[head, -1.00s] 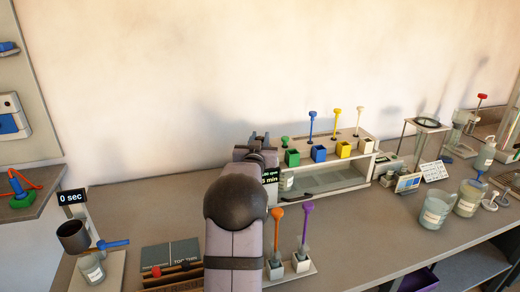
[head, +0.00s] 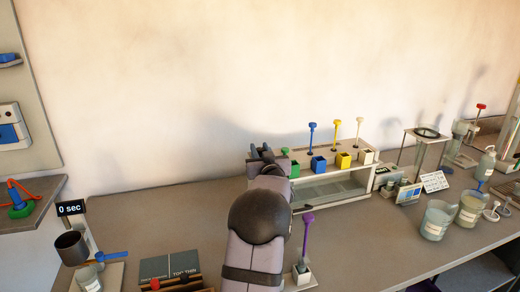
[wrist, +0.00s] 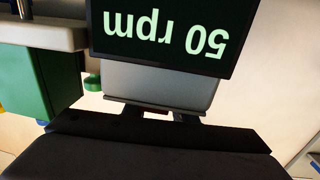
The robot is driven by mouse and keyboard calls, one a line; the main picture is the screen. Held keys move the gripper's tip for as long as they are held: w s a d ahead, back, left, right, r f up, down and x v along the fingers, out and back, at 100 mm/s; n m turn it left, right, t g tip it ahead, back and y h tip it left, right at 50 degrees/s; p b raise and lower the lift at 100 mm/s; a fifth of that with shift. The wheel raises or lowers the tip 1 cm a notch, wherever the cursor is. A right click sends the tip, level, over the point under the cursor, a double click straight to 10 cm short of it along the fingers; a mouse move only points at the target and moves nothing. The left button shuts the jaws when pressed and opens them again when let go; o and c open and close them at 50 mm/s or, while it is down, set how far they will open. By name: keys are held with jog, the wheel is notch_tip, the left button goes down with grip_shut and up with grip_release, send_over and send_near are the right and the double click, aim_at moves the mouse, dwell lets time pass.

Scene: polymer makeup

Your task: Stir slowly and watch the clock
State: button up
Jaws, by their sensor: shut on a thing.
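My gripper (head: 265,153) is at the left end of the long light bench unit (head: 335,188). In the wrist view its dark fingers (wrist: 158,115) are shut on part of a pale grey device (wrist: 158,82), with a bit of red between them. The grip itself is mostly hidden. My arm hides the display in the head view. A clock-like display (head: 70,208) at the left reads "0 sec".
Blue (head: 312,135), yellow (head: 336,133) and white-topped (head: 359,132) tools stand along the unit. A green block (wrist: 40,85) is close beside my gripper. A purple-topped tool (head: 306,225) stands in front. Beakers (head: 437,220) are at the right.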

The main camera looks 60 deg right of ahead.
aim_at(260, 149)
jog(key=o, duration=1)
jog(key=shift+r, duration=0.2)
notch_tip(260, 149, up, 10)
jog(key=shift+f+p, duration=0.15)
jog(key=shift+p, duration=0.5)
